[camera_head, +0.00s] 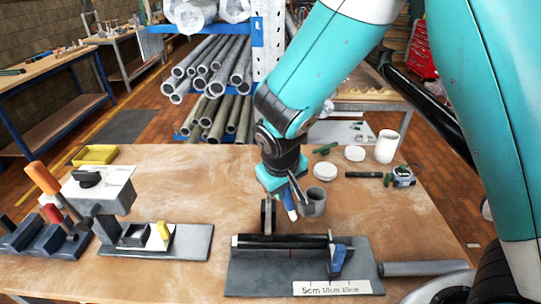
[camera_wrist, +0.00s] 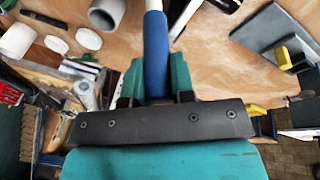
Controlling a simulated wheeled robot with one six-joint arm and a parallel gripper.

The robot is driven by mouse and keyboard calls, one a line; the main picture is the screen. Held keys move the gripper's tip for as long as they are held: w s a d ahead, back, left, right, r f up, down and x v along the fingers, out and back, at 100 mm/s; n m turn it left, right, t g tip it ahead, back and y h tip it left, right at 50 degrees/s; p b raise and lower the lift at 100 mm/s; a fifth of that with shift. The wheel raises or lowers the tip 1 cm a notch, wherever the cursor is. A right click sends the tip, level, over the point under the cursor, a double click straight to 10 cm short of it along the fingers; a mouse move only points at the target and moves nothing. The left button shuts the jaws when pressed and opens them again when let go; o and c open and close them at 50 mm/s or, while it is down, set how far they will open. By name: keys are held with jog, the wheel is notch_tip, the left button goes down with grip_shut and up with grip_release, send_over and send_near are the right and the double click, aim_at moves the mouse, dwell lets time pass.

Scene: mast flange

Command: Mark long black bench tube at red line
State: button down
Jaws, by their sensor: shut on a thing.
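My gripper (camera_head: 288,190) is shut on a blue marker (camera_wrist: 155,45) with a white end, which also shows in the head view (camera_head: 291,205). The marker points down, and its lower end appears a little above and behind the tube, apart from it. The long black bench tube (camera_head: 270,241) lies across a dark grey fixture plate (camera_head: 250,278), with a blue clamp (camera_head: 338,258) at its right. A thin red line (camera_head: 291,254) shows on the plate just in front of the tube; I cannot tell whether it runs under it. A white ruler strip (camera_head: 332,288) lies at the plate's front.
A grey cup (camera_head: 314,204) stands close right of my gripper. A grey tube (camera_head: 411,268) lies right of the plate. A second fixture (camera_head: 190,245) and dark tool blocks (camera_head: 50,235) occupy the left. White lids, a white cup (camera_head: 386,146) and a tape measure (camera_head: 403,176) are at the back right.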

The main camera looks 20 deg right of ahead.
jog(key=shift+s+a+b+x, duration=0.1)
jog(key=shift+a+b+x, duration=0.05)
jog(key=shift+b+x, duration=0.75)
jog(key=shift+s+a+b+x, duration=0.1)
jog(key=shift+a+b+x, duration=0.1)
jog(key=shift+b+x, duration=0.6)
jog(key=shift+s+a+b+x, duration=0.1)
jog(key=shift+a+b+x, duration=0.05)
jog(key=shift+b+x, duration=0.75)
jog(key=shift+f+b, duration=0.6)
jog(key=shift+f, duration=0.55)
jog(key=shift+r, duration=0.1)
notch_tip(320, 180, up, 7)
jog(key=p, duration=0.6)
dwell(0.3)
